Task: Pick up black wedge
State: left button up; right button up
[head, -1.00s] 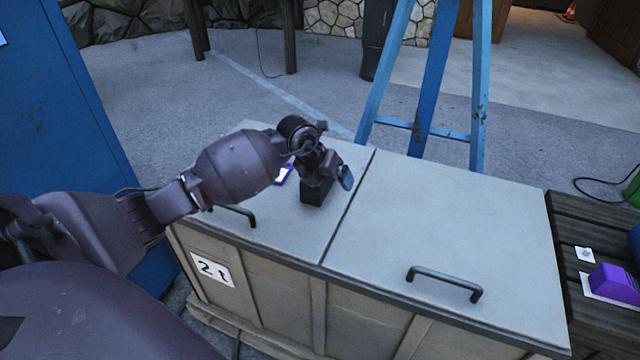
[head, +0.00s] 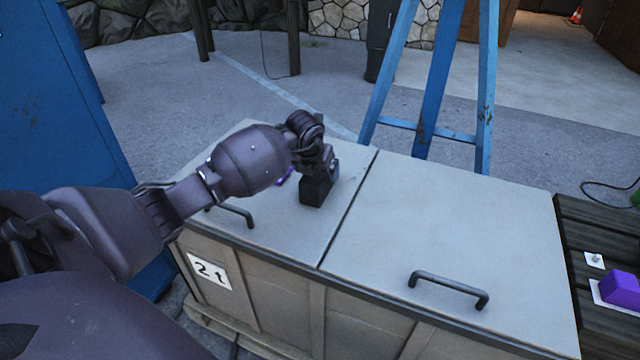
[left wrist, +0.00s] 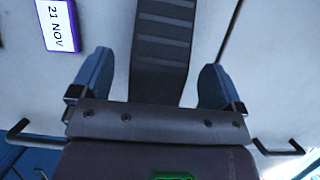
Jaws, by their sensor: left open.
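The black wedge (head: 316,190) stands on the left lid of the grey chest in the head view, partly hidden behind my left gripper. In the left wrist view the wedge (left wrist: 160,60) shows as a dark block with lighter stripes across its upper part. My left gripper (left wrist: 158,85) is open, with one blue fingertip on each side of the wedge and a gap visible on both sides. In the head view my left gripper (head: 322,165) is right at the wedge, its fingers mostly hidden. My right gripper is not in view.
A purple-edged card (left wrist: 60,25) reading "21 NOV" lies beside the wedge. The chest's right lid (head: 450,230) is clear except for a black handle (head: 448,288). A purple block (head: 620,288) sits on the dark slatted surface at right. A blue trestle (head: 432,90) stands behind.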

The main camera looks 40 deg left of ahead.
pick_arm(q)
jog(key=x, duration=0.3)
jog(key=shift+w+f+b, duration=0.1)
jog(key=shift+w+b, duration=0.05)
jog(key=shift+b, duration=0.2)
jog(key=shift+w+f, duration=0.2)
jog(key=shift+f, duration=0.1)
jog(key=shift+a, duration=0.1)
jog(key=shift+c, duration=0.2)
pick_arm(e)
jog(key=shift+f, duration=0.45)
pick_arm(q)
jog(key=shift+r, duration=0.1)
jog(key=c, duration=1.3)
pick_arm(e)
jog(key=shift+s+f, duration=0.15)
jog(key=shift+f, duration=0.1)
pick_arm(q)
jog(key=shift+w+r, duration=0.1)
